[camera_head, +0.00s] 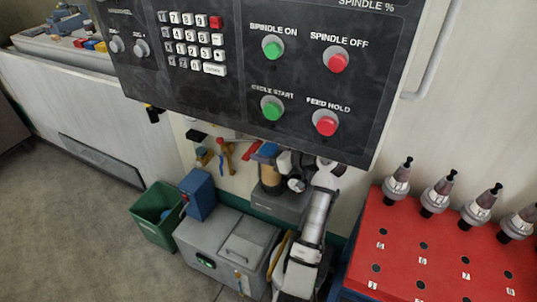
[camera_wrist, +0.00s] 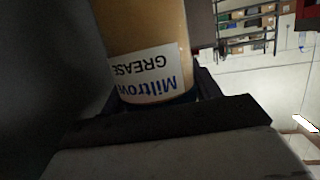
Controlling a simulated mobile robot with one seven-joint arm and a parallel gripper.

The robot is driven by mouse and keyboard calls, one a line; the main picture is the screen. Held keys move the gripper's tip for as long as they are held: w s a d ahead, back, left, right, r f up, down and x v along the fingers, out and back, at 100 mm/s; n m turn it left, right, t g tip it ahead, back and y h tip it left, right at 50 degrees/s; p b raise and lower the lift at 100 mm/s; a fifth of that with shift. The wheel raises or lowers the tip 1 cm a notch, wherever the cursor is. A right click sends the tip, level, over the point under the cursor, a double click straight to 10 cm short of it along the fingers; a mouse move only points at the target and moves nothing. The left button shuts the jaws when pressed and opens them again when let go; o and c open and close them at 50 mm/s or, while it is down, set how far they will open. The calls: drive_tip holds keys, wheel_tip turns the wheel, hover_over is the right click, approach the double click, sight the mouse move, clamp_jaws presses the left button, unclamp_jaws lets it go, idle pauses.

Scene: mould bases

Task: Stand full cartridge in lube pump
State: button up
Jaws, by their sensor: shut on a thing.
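A grease cartridge (camera_head: 269,176) with an amber body and a blue end shows beneath the control panel in the head view. Its blue end is up and it looks about upright. My gripper (camera_head: 276,160) is shut on it near the blue end. In the wrist view the cartridge (camera_wrist: 150,45) fills the upper middle, its white "GREASE" label upside down, with the blue end between the fingers. The cartridge's lower end is at a dark grey unit (camera_head: 286,205), possibly the lube pump. I cannot tell whether it is seated there or just in front.
The control panel (camera_head: 230,100) hangs close above my gripper. A grey box (camera_head: 213,231) with a green light, a blue box (camera_head: 198,194) and a green bin (camera_head: 153,232) stand to the left. A red rack (camera_head: 430,245) with several tool holders is at right. Open floor lies at left.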

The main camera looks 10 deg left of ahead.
drive_tip(key=shift+w+d+r, duration=0.1)
drive_tip(key=shift+w, duration=0.35)
wheel_tip(320, 180, down, 3)
drive_tip(key=shift+f+p, duration=0.15)
drive_tip(key=shift+p, duration=0.55)
drive_tip(key=shift+f, duration=0.15)
drive_tip(key=shift+f+b, duration=0.2)
drive_tip(key=shift+b, duration=0.1)
drive_tip(key=o, duration=1.4)
